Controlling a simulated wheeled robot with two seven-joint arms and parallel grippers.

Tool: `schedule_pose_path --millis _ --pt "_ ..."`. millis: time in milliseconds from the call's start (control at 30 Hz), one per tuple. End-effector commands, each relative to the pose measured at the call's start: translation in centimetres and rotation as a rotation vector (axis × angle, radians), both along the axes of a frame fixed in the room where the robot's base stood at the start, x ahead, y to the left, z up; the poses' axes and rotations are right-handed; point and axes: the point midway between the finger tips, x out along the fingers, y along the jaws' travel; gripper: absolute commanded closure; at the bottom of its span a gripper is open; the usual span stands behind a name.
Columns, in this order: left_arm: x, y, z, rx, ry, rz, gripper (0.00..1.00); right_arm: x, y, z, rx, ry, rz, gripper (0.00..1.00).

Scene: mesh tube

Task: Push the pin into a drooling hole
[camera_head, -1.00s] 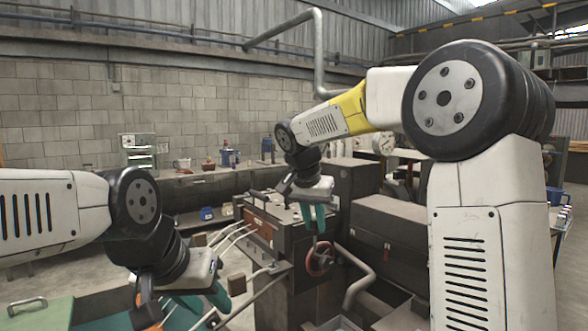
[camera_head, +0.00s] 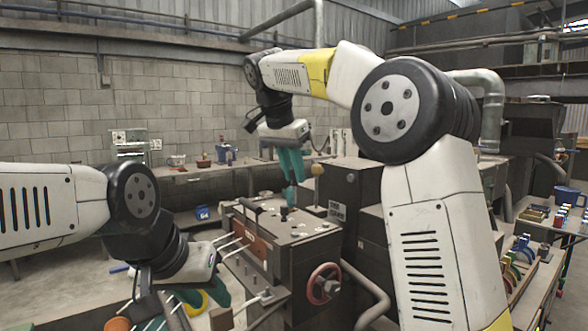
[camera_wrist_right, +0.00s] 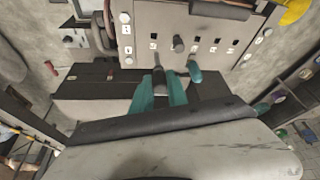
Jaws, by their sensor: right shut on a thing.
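My right gripper (camera_head: 292,165) points down above the top of a dark grey machine box (camera_head: 312,232). Its teal fingers are shut on a dark pin (camera_wrist_right: 158,74), which shows between them in the right wrist view. The pin's lower end is close to the panel; I cannot tell whether it touches. That pale panel (camera_wrist_right: 212,28) has a row of small dark holes, and a dark knob (camera_wrist_right: 178,44) stands in the row. My left gripper (camera_head: 202,294) is low on the left, its teal fingers apart, with a yellow object showing between or behind them.
A red handwheel (camera_head: 323,284) is on the box's front. Pale rods (camera_head: 232,245) stick out on its left, near my left gripper. A round-knobbed lever (camera_head: 317,185) stands behind my right fingers. A bench with coloured parts (camera_head: 525,250) is at the right.

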Motion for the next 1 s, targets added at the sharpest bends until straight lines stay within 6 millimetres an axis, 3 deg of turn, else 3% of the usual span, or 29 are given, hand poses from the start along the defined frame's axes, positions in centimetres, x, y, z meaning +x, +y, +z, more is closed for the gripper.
schedule_pose_path --millis 600,1000 --pt "0.0 0.0 0.0 0.000 0.000 0.000 0.64 0.0 0.0 -5.2 -0.001 0.001 0.001 1.00" --pt "0.0 0.0 0.0 0.000 0.000 0.000 0.64 0.0 0.0 -5.9 0.000 0.000 0.000 1.00"
